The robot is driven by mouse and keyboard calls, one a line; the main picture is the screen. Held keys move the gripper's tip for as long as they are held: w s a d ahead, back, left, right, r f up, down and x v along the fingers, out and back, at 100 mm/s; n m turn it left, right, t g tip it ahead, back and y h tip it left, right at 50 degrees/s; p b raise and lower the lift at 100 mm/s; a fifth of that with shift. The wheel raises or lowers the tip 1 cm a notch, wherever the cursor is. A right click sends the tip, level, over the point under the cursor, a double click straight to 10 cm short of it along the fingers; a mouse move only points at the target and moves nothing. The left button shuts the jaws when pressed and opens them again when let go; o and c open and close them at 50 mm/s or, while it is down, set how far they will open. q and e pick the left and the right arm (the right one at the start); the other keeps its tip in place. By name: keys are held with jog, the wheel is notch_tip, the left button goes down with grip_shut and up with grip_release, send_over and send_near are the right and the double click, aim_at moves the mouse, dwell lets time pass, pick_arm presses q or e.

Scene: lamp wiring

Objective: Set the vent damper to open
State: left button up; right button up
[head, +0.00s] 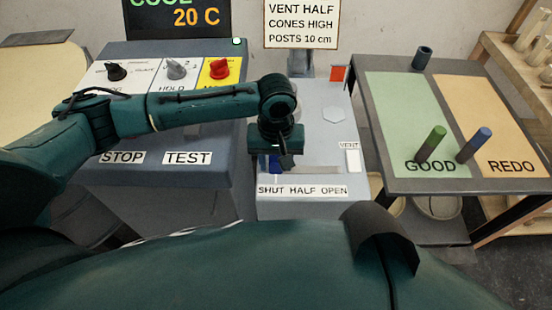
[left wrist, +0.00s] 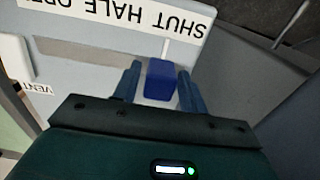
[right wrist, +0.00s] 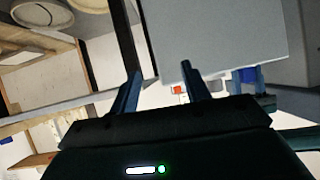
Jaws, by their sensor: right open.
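The vent damper's blue handle (left wrist: 160,80) sits in a slot on the grey vent panel, near the SHUT end of the strip labelled SHUT HALF OPEN (head: 302,191). A thin white pointer (left wrist: 166,50) runs from the handle toward the SHUT side of that strip. My left gripper (head: 280,165) is lowered over the handle. In the left wrist view its fingers stand on either side of the handle, with a narrow gap on the left. In the head view the gripper partly hides the handle. My right gripper (right wrist: 160,82) has its fingers apart and nothing between them.
A sign (head: 302,24) reads VENT HALF, CONES HIGH, POSTS 10 cm. A white block (head: 352,161) sits beneath the VENT label. The control console (head: 203,171) stands left; the GOOD and REDO table (head: 440,186) with posts stands right. The slot toward OPEN is clear.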

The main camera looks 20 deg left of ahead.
pick_arm(q)
grip_shut()
